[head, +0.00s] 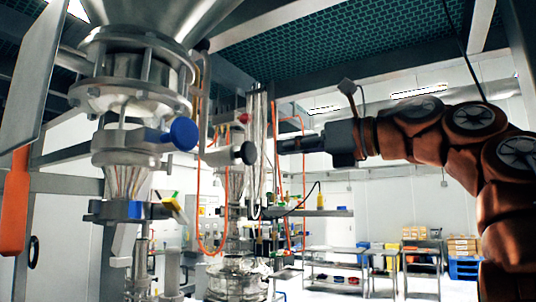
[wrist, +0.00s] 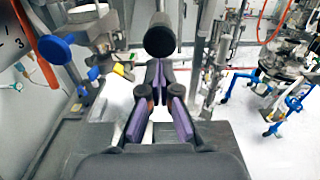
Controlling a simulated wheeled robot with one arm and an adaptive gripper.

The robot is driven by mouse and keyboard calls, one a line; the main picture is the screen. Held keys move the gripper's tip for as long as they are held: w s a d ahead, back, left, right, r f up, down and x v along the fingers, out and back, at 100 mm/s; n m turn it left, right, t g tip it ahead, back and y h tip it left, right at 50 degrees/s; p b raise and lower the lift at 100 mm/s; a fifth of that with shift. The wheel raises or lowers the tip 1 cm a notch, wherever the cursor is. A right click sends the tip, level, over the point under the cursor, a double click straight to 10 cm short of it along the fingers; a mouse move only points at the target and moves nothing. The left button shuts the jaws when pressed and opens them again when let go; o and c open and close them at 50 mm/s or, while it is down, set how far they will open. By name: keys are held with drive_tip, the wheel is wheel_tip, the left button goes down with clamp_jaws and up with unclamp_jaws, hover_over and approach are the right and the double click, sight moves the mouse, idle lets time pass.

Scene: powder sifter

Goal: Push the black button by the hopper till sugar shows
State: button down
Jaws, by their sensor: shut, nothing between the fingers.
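The black button (head: 248,153) is a round black knob on a short steel stem, right of the steel hopper (head: 150,20) and its valve stack. In the wrist view the black button (wrist: 160,34) sits straight ahead of the fingertips. My gripper (head: 279,147) comes in from the right at about the button's height, with a small gap between them in the head view. In the wrist view my gripper (wrist: 158,68) has its purple-sided fingers together at the tips, empty. The inside of the hopper is hidden.
A blue knob (head: 184,133) sits left of the black button on the valve stack. Orange hoses (head: 277,190) and steel posts stand close behind the gripper. A steel vessel (head: 237,281) is below. Steel tables (head: 335,265) and shelves with boxes are farther back.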

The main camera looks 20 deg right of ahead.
drive_tip(key=v, duration=0.6)
drive_tip(key=shift+s, duration=0.25)
drive_tip(key=shift+a+r, duration=0.1)
drive_tip(key=shift+r, duration=0.05)
idle(1.7)
